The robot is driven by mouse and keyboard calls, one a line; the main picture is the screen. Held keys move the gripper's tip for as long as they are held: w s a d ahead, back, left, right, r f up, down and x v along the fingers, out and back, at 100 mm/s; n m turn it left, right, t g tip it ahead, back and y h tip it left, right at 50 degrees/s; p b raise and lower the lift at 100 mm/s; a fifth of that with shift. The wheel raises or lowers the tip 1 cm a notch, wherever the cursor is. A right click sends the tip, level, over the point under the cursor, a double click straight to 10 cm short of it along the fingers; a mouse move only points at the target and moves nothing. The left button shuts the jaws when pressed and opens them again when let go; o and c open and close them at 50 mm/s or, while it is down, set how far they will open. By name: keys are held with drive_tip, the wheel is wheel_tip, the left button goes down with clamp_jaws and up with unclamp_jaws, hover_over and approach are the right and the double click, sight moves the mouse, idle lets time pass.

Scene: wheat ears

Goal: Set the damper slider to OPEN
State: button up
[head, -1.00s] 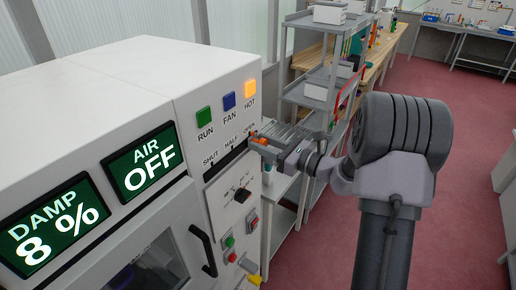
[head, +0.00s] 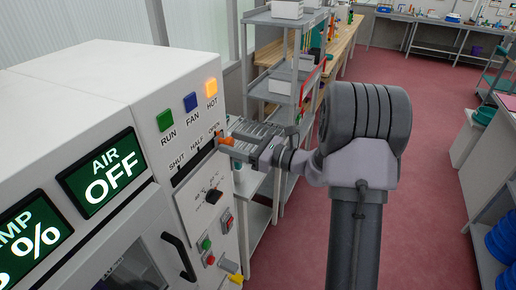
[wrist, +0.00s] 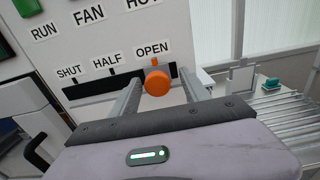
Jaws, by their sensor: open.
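The damper slider's orange knob (wrist: 157,82) sits at the right end of its dark slot (wrist: 100,88), below the OPEN label (wrist: 152,48) in the wrist view. The SHUT and HALF labels are to its left. In the head view the knob (head: 226,141) is at the slot's upper right end. My gripper (wrist: 159,84) is open, with one finger on each side of the knob. A gap shows on the right; whether the left finger touches the knob I cannot tell.
The white machine's panel holds RUN (head: 165,121), FAN (head: 190,102) and HOT (head: 211,87) buttons, a black knob (head: 213,196) and a dark door handle (head: 178,256). The AIR display (head: 103,172) reads OFF. A grey shelf (head: 272,95) stands close behind my gripper.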

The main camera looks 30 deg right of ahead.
drive_tip(key=v, duration=1.6)
drive_tip(key=shift+r, duration=0.1)
